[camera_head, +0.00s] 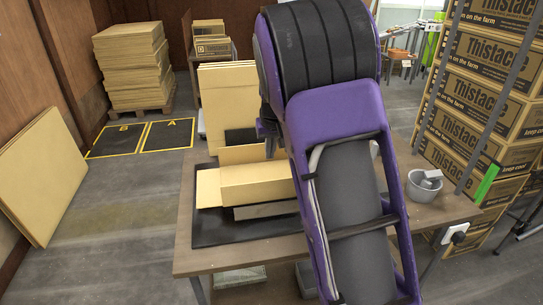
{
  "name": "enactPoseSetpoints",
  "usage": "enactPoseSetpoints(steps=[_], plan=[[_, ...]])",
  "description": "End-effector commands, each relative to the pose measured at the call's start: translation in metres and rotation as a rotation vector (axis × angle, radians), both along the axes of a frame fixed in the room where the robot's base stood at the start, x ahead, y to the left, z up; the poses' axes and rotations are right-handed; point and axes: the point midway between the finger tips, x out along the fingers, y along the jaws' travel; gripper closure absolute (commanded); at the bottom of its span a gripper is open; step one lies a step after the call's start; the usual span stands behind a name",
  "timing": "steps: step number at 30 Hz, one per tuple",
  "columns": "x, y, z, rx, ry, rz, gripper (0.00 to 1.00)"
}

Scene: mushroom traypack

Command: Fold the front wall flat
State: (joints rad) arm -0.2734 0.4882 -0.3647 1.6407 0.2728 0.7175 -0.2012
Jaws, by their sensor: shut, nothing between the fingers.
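A cardboard tray blank (208,188) lies on a black mat (212,232) on the wooden table. Its broad front wall (258,184) faces me and stands up or leans; I cannot tell its exact angle. Another upright cardboard wall (240,154) shows behind it. The right part of the tray is hidden behind my arm. My gripper (269,146) shows only in part as a small dark shape at the left edge of my arm, above and behind the front wall. It is shut and empty. I cannot tell whether it touches the cardboard.
A dark grey strip (266,210) lies in front of the tray. Flat cardboard sheets (226,98) stand at the table's back. A grey bowl (424,187) sits at the right. Stacked Thistacre boxes (487,90) stand beyond the table. The mat's front left is clear.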

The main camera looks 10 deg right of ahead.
Motion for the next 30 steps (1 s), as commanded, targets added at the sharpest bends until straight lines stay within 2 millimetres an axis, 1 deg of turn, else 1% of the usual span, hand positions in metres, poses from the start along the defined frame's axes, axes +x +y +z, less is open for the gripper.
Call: enactPoseSetpoints(steps=[1,10,11,12,15,18,23,30], plan=[[0.003,-0.001,-0.013,-0.002,0.004,-0.001,1.0],[0.025,-0.001,-0.075,-0.003,0.003,-0.002,1.0],[0.022,0.0,-0.074,-0.002,0.0,-0.002,1.0],[0.014,0.0,-0.071,-0.001,-0.001,-0.001,1.0],[0.001,0.0,-0.071,-0.001,-0.001,0.0,1.0],[-0.008,0.0,-0.071,-0.002,0.0,0.0,1.0],[-0.015,-0.001,-0.071,-0.002,-0.001,-0.002,1.0],[-0.015,-0.001,-0.071,-0.003,-0.001,-0.002,1.0]])
